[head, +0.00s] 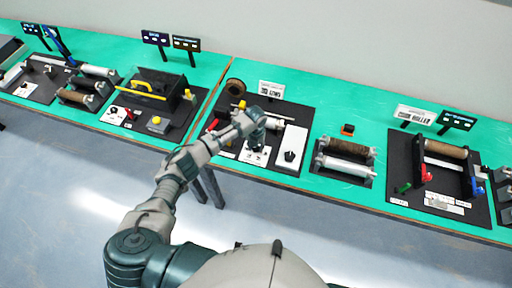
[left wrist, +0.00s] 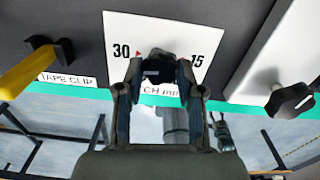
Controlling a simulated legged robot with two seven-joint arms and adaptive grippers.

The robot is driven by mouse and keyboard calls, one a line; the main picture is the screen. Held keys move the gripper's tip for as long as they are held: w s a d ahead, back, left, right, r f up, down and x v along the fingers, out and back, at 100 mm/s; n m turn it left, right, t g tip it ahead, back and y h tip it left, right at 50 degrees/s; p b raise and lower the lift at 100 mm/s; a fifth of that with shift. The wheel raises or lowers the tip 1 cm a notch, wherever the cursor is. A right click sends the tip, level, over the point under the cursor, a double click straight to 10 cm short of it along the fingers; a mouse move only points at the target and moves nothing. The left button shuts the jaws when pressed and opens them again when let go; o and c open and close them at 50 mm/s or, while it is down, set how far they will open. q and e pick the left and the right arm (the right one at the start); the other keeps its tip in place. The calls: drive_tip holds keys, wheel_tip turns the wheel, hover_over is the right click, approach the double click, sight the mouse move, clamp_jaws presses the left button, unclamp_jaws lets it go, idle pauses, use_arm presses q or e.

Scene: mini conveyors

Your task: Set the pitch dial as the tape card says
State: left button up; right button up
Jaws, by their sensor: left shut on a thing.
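The pitch dial is a black knob (left wrist: 158,65) on a white plate (left wrist: 185,28) marked 30 at left and 15 at right. A red mark beside the knob points toward 30. The lower lettering is partly covered by my left gripper (left wrist: 158,82), whose fingers are closed on the knob's sides. In the head view my left gripper (head: 256,122) is over the dial's white plate (head: 255,156) and hides the knob. A white card (head: 271,89) stands behind this station; its lettering is too small to read surely. My right gripper is not in view.
Right of the dial is a white panel with another black knob (left wrist: 289,99). Left is a yellow handle (left wrist: 28,70) above a label reading TAPE CLIP. Roller stations (head: 346,158) and a yellow-handled station (head: 155,98) flank this one on the green bench.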

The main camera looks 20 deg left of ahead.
use_arm(q)
drive_tip(key=shift+w+r+m, duration=0.2)
drive_tip(key=shift+m, duration=0.3)
drive_tip(key=o, duration=1.1)
drive_tip(key=shift+o, duration=0.3)
drive_tip(key=shift+f, duration=0.15)
wheel_tip(320, 180, up, 12)
